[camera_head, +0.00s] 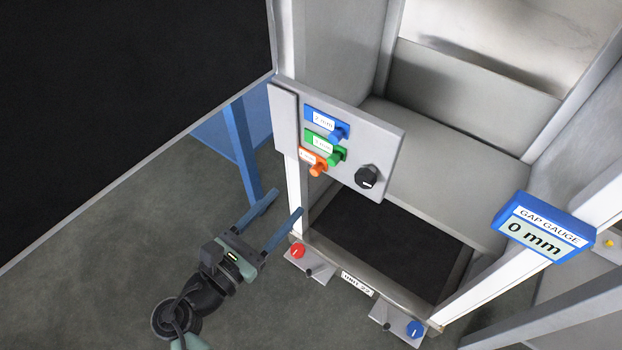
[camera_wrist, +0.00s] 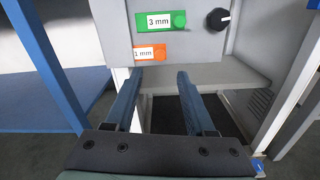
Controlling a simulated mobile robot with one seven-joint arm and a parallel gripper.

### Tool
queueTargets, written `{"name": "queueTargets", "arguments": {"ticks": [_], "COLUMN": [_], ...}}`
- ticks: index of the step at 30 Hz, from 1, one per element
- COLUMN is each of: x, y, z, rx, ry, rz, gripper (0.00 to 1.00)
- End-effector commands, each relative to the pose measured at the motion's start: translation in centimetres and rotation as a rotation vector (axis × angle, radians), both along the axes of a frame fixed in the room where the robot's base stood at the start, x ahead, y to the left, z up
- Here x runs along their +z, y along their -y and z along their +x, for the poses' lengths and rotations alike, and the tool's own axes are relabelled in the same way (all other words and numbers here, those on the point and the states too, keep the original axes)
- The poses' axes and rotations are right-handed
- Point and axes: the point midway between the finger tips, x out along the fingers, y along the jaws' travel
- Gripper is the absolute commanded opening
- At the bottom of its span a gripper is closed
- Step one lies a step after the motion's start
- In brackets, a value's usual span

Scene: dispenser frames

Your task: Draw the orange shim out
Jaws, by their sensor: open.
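The orange shim (camera_head: 312,159) sits lowest of three coloured shims on the grey panel, with an orange knob sticking out toward me. In the wrist view the orange shim (camera_wrist: 149,53) has a label reading 1 mm and lies ahead of and above my fingertips. My gripper (camera_head: 286,202) is open and empty, below the orange shim and apart from it. Its two blue fingers show in the wrist view (camera_wrist: 158,72) with a clear gap between them.
The green 3 mm shim (camera_head: 325,145) and the blue shim (camera_head: 325,122) sit above the orange one. A black knob (camera_head: 367,177) is to their right. A gap gauge (camera_head: 543,228) reads 0 mm. Red (camera_head: 297,251) and blue (camera_head: 414,329) knobs are low on the frame. A blue post (camera_head: 243,150) stands at left.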

Motion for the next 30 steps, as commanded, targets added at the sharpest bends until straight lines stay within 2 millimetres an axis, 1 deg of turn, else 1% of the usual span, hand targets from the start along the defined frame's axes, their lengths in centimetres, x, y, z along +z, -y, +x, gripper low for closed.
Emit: {"name": "queueTargets", "arguments": {"ticks": [1, 6, 12, 18, 26, 30], "x": [-0.5, -0.4, -0.3, -0.1, 0.0, 0.0], "y": [0.9, 2.9, 4.6, 5.3, 5.3, 5.3], "z": [0.9, 3.8, 6.3, 7.2, 7.3, 7.3], "rx": [-0.006, -0.004, -0.002, -0.001, 0.000, 0.000], "ry": [0.003, 0.003, 0.003, 0.001, 0.000, 0.001], "rz": [0.003, 0.004, 0.003, 0.003, 0.004, 0.003], "gripper": [0.55, 0.55, 0.55, 0.55, 0.55, 0.30]}}
